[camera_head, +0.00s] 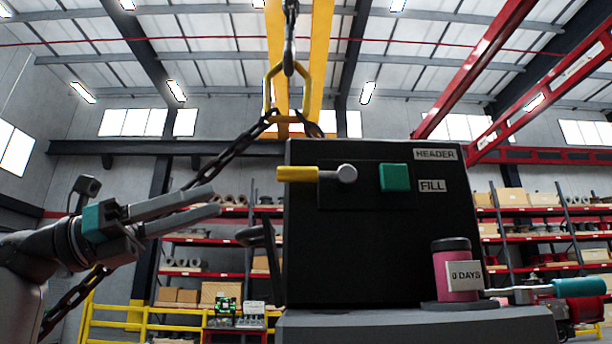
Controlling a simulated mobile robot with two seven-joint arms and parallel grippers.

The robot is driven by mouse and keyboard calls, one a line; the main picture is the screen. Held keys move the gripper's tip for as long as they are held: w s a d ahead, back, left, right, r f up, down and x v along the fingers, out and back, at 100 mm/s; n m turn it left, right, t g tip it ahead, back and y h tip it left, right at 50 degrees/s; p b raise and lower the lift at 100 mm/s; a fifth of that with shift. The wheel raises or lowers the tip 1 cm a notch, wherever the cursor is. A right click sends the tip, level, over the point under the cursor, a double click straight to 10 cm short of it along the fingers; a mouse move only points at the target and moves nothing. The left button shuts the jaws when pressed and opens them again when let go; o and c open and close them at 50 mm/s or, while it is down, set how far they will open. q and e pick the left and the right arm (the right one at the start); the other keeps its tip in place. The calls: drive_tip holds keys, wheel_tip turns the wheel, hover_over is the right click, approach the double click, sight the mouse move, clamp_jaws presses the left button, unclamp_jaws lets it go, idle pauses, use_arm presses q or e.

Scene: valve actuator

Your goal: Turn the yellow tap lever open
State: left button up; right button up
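The yellow tap lever (297,173) sticks out to the left from a round grey pivot (347,174) on the upper left of the black valve box (370,260). It lies about level, its tip just past the box's left edge. My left gripper (216,201) is to the left of the lever and a little lower, its two long grey fingers pointing right. A small gap shows between the fingers, nothing is between them, and they do not touch the lever. My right gripper is not in view.
A green square block (394,177) sits right of the pivot, near the HEADER and FILL labels. A pink canister (455,270) with a 0 DAYS tag and a teal-handled tool (578,287) are at the lower right. A dark chain (225,160) hangs behind my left gripper.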

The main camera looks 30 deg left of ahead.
sight(297, 174)
use_arm(q)
drive_tip(key=p+x, duration=0.4)
drive_tip(key=x, duration=1)
drive_tip(key=shift+d, duration=0.1)
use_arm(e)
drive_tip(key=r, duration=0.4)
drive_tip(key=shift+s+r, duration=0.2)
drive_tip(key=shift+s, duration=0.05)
use_arm(q)
clamp_jaws()
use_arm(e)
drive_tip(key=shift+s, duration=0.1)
